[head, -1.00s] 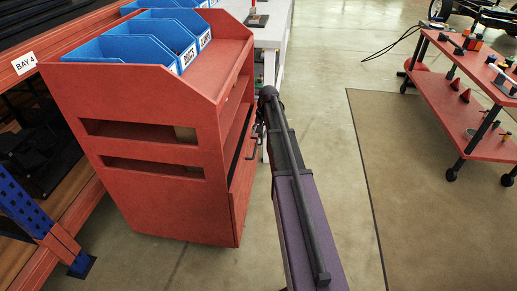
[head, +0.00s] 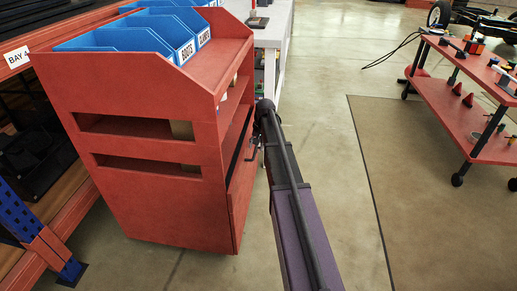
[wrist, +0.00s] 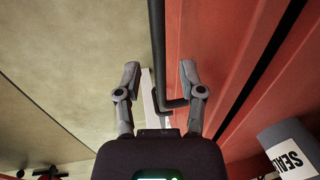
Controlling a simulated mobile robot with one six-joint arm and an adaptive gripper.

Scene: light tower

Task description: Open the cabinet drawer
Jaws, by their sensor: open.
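The red cabinet (head: 160,210) stands left of centre in the head view, its front facing right. The drawer front (head: 240,190) is on that right side, seen at a steep angle, and I cannot tell if it stands out at all. A black bar handle (wrist: 157,45) runs along the red front in the wrist view and bends at its lower end. My gripper (wrist: 159,72) is open, with one finger on each side of the handle bar; no clear contact shows. In the head view my arm hides most of the gripper.
Blue bins (head: 130,38) sit on top of the cabinet. A white bench (head: 275,35) stands behind it, and a shelving rack (head: 35,250) is close on the left. A red cart (head: 450,105) with small parts stands at the right. The floor (head: 325,130) between is clear.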

